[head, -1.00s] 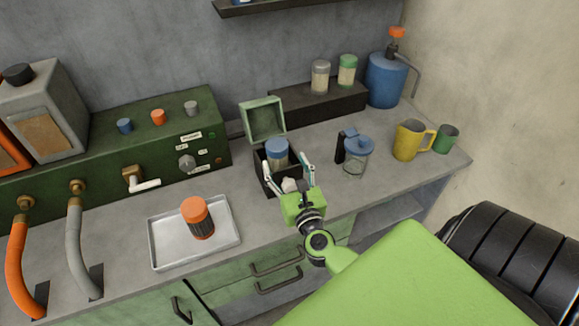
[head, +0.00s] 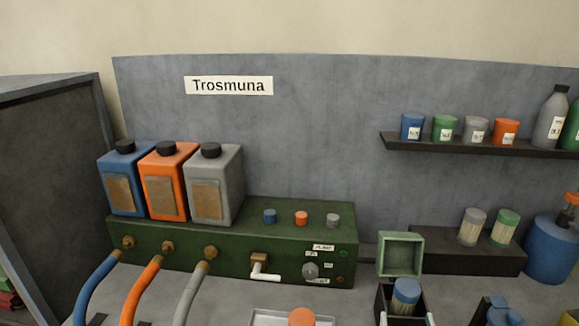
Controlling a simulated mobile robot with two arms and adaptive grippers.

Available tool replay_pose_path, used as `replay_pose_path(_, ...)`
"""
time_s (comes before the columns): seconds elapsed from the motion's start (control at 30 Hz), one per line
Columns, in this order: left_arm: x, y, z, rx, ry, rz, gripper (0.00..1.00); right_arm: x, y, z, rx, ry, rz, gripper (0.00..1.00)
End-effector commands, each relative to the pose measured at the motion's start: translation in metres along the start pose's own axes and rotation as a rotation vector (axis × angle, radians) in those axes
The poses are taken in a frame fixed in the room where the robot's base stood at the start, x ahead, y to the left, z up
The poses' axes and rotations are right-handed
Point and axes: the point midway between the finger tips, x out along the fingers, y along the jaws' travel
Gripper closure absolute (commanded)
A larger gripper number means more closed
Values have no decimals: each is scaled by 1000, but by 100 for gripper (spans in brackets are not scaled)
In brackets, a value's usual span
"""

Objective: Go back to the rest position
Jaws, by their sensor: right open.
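My right gripper (head: 407,319) shows only as light fingertips at the bottom edge, apart on either side of the small dark box; it is open. The rest of that gripper is below the picture. A jar with a blue lid (head: 406,290) stands in the box, whose green lid (head: 401,253) is tipped up and open. Whether the fingertips touch the jar or box cannot be told. My left gripper is not in view.
A green console (head: 230,258) carries blue, orange and grey canisters, with hoses in front. A tray (head: 268,318) with an orange-lidded jar is cut off below. A shelf (head: 470,146) holds small cups.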

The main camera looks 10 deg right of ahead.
Motion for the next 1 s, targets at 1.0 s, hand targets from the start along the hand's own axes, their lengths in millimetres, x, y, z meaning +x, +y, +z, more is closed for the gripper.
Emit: replay_pose_path(1.0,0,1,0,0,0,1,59,-228,96,-91,2546,633,-1687,38)
